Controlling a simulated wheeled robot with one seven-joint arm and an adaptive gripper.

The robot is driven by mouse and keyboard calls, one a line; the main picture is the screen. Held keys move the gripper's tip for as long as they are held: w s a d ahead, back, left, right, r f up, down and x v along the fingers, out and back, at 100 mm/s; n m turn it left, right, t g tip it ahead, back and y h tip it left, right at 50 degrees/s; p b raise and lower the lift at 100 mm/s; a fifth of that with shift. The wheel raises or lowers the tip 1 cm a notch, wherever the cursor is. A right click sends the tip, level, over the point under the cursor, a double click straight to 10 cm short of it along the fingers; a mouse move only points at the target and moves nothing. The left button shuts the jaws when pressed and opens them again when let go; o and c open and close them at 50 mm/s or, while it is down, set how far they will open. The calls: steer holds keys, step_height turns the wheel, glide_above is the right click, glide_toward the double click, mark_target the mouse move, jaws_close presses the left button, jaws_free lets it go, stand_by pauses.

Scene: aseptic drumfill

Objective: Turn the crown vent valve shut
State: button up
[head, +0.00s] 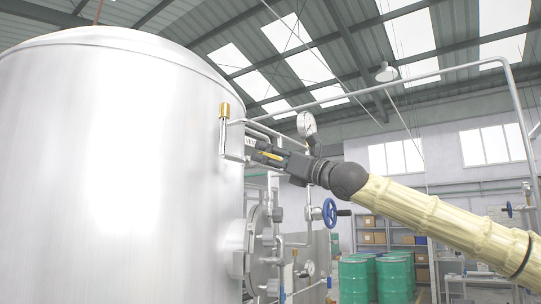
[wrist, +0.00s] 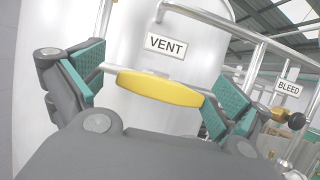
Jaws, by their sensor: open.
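The crown vent valve's yellow lever (wrist: 160,88) lies between the two fingers of my gripper (wrist: 157,86) in the wrist view. It runs nearly crosswise, tilted slightly down to the right, with thin metal ends by the teal pads. A VENT sign (wrist: 166,45) sits just above it. My gripper is open, its pads apart on either side of the lever; I cannot tell whether either touches it. In the head view my gripper (head: 262,153) reaches left to the tank's upper right side, with a bit of the yellow lever (head: 271,156) showing. The valve body is mostly hidden.
A large steel tank (head: 110,170) fills the left. A brass-topped fitting (head: 225,112), a pressure gauge (head: 306,124) and pipes crowd around my gripper. A blue handwheel (head: 330,212) is below. A BLEED sign (wrist: 288,88) and dark knob (wrist: 296,121) are to the right. Green drums (head: 358,280) stand behind.

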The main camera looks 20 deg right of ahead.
steer(key=shift+w+a+f, duration=0.15)
steer(key=shift+w+f, duration=0.1)
steer(key=shift+w, duration=0.3)
steer(key=shift+w+a+f, duration=0.15)
steer(key=shift+w+f, duration=0.1)
steer(key=shift+w, duration=0.3)
steer(key=shift+s+d+r, duration=0.2)
steer(key=shift+s, duration=0.25)
steer(key=c, duration=0.4)
steer(key=shift+s+r, duration=0.1)
steer(key=shift+s, duration=0.1)
steer(key=c, duration=0.4)
steer(key=shift+w, duration=0.1)
steer(key=shift+c, duration=0.6)
